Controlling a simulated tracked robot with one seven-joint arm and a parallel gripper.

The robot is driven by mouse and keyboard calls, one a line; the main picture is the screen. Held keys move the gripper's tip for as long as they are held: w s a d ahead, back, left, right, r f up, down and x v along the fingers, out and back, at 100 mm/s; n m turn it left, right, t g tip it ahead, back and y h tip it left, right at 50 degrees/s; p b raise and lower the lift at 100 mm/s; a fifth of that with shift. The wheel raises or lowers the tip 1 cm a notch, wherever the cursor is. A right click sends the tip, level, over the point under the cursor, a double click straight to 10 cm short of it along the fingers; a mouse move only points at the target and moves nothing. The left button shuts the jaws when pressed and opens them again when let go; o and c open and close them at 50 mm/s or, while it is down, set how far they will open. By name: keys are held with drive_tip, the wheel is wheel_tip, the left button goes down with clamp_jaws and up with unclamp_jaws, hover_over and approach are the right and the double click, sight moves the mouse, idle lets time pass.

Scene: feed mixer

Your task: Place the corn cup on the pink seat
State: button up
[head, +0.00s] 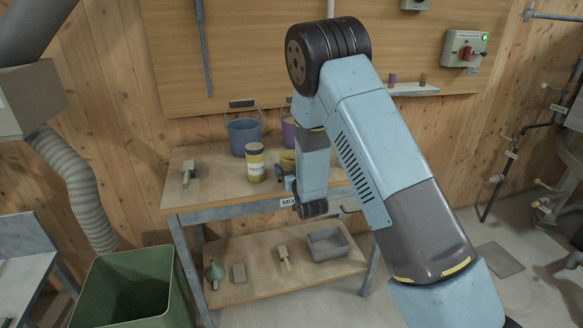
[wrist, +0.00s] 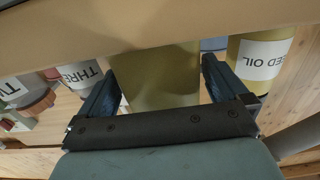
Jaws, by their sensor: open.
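In the wrist view, my gripper (wrist: 155,75) is open, with one dark blue finger on each side of a yellowish object (wrist: 150,92). This may be the corn cup; its outline is partly hidden by a tan surface across the top, and I cannot tell whether the fingers touch it. In the head view, a yellow thing (head: 287,160) shows at my gripper (head: 284,176) over the workbench, largely hidden behind my arm. I cannot make out a pink seat in either view.
On the workbench (head: 215,190) stand a yellow labelled jar (head: 255,170), a blue bucket (head: 243,138), a purple bucket (head: 289,133) and a green-handled tool (head: 188,172). A grey tray (head: 328,246) is on the lower shelf. A green bin (head: 125,262) stands front left.

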drive_tip(key=v, duration=1)
drive_tip(key=shift+s, duration=0.25)
drive_tip(key=shift+d+r, duration=0.1)
drive_tip(key=shift+r, duration=0.05)
